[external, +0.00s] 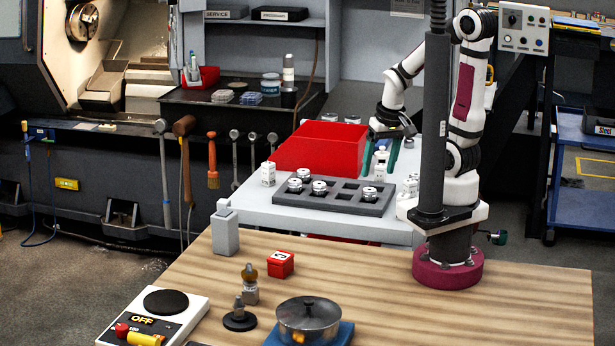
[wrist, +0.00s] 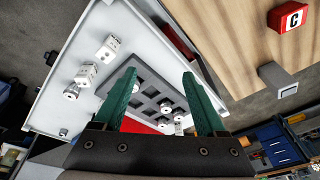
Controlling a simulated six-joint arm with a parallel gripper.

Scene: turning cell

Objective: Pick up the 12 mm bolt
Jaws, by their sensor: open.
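My gripper (external: 380,163) is over the white side table, behind the dark grey tray in the external view. Its green fingers are spread and empty in the wrist view (wrist: 160,75). Small white labelled blocks (wrist: 108,48) with silver parts stand on the white table, left of my fingers in the wrist view. A round silver piece (wrist: 71,91) is near them. The dark grey tray (external: 292,200) has square pockets, several holding silver-topped white pieces (external: 319,187); it also shows between my fingers (wrist: 152,81). I cannot read the sizes or tell which piece is the 12 mm bolt.
A red bin (external: 318,148) stands behind the tray. The wooden table (external: 380,270) carries a pot (external: 309,318), a red block marked C (external: 281,264), a grey block (external: 225,232) and a switch box (external: 172,305). The white table (wrist: 60,120) has bare space around the blocks.

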